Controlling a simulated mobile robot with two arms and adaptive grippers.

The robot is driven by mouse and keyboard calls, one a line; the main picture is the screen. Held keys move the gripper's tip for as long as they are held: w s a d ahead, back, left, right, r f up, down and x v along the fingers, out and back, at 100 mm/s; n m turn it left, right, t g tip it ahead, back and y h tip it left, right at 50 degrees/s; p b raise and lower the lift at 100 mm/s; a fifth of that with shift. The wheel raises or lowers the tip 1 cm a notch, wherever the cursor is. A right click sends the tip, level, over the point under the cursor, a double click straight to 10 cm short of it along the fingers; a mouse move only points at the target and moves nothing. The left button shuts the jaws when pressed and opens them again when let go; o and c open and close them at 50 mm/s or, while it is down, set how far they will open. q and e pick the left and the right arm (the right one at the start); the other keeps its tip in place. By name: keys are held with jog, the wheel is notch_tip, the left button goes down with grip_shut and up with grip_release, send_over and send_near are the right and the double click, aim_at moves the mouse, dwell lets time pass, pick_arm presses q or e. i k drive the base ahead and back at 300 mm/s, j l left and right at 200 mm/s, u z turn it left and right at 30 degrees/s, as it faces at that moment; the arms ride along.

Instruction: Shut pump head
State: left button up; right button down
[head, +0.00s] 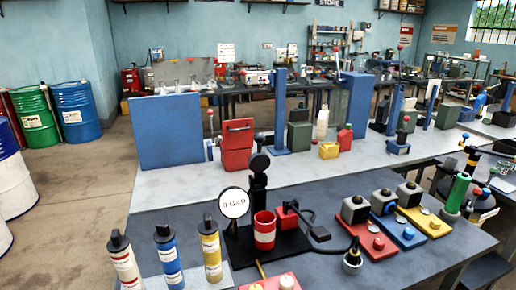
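A black pump post (258,190) with a round black top (259,162) stands on a black base plate (240,250) on the dark front table. I cannot tell from here whether the pump head is open or shut. A round white gauge (234,203) reading "0 BAR" stands at its left. A red cup with a white band (264,232) stands in front of the post. A red block (286,216) sits to the right, with a black hose near it. A black nozzle-like piece (352,257) stands upright to the right. Neither of my grippers shows.
White, blue (168,256) and yellow (210,249) black-capped bottles stand at front left. A red plate (272,284) is at the front edge. A green bottle (458,193) stands far right.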

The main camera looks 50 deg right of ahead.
aim_at(259, 161)
jog(key=z, duration=1.45)
